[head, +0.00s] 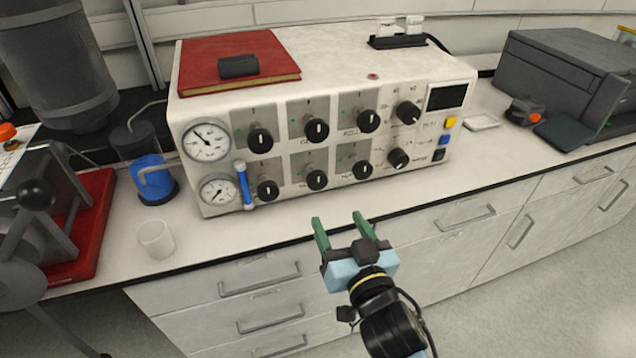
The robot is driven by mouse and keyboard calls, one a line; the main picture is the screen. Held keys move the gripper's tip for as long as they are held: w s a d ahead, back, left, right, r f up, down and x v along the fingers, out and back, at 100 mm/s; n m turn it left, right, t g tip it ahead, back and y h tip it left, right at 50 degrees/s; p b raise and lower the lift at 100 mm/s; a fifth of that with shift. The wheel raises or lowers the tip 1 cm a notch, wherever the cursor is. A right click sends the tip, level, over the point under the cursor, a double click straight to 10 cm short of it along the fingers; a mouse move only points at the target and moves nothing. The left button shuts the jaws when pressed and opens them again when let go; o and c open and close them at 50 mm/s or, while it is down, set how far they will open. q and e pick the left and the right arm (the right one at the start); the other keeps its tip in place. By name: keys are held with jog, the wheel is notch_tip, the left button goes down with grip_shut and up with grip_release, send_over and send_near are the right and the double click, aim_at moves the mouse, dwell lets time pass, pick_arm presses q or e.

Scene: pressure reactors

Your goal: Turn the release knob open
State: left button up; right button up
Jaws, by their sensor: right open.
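A white control box (330,125) stands on the counter with two rows of black knobs on its front. Upper-row knobs include one at the left (260,140), one in the middle (315,130) and one at the right (368,121). I cannot read which is the release knob. My right gripper (338,219) has green fingers spread open and empty, in front of and below the box, touching no knob. My left gripper is not in view.
A dark printer-like device (565,85) is at right. Counter before the box is clear.

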aim_at(319, 183)
jog(key=b+x, duration=0.1)
jog(key=x, duration=1.1)
jog(key=shift+w+a+f, duration=0.1)
jog(key=shift+w, duration=0.2)
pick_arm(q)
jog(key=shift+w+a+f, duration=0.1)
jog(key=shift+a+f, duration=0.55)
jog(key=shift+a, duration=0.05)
pick_arm(e)
jog(key=c, duration=1)
jog(key=shift+o, duration=0.2)
